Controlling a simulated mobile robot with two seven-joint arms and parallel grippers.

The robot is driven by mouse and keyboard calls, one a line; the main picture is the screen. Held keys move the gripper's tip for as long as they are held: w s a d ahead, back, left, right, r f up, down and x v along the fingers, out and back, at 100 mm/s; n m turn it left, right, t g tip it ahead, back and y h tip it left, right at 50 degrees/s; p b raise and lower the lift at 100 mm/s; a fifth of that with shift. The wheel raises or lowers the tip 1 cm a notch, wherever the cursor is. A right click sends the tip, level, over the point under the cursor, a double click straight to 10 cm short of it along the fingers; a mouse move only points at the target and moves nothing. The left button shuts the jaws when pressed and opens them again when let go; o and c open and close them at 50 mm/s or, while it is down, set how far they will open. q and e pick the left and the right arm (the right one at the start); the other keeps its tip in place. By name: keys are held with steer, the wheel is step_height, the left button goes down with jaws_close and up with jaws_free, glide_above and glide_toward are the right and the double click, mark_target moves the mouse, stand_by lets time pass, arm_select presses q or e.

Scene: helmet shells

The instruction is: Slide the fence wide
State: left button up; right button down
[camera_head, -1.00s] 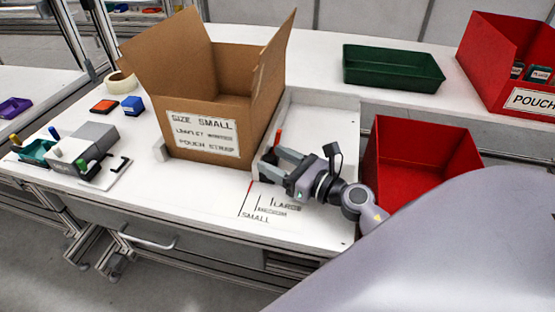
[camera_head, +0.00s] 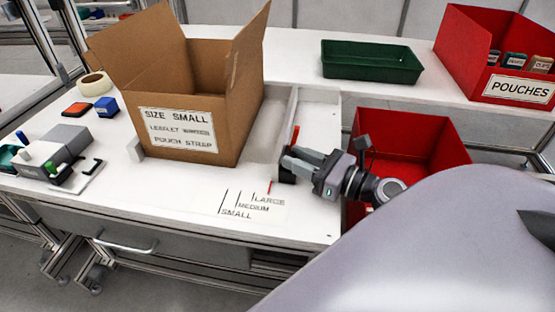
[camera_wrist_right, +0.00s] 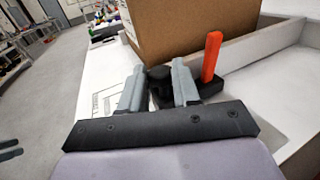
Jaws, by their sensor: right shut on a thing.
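The fence (camera_head: 291,108) is a white upright strip to the right of the cardboard box (camera_head: 205,105), with a gap between them. At its near end are a black knob (camera_head: 286,172) and an upright orange-red lever (camera_head: 295,136). My right gripper (camera_head: 291,161) is shut on the black knob, which shows between its fingers in the right wrist view (camera_wrist_right: 160,78). A small red pointer (camera_head: 269,187) lies just right of the LARGE line on the size scale (camera_head: 250,206). My left gripper is not in view.
A red bin (camera_head: 430,125) stands right of the fence, behind my right wrist. A green tray (camera_head: 372,62) and a red POUCHES bin (camera_head: 480,55) are at the back. A grey device (camera_head: 62,145) sits at left. The table right of the fence is bare.

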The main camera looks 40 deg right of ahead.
steer(key=shift+s+d+f, duration=0.1)
steer(key=shift+s+d, duration=0.3)
steer(key=shift+s, duration=0.1)
steer(key=shift+s+d, duration=0.15)
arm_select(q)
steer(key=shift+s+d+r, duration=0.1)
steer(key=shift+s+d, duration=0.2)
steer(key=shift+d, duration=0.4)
arm_select(e)
steer(key=c, duration=0.8)
jaws_free()
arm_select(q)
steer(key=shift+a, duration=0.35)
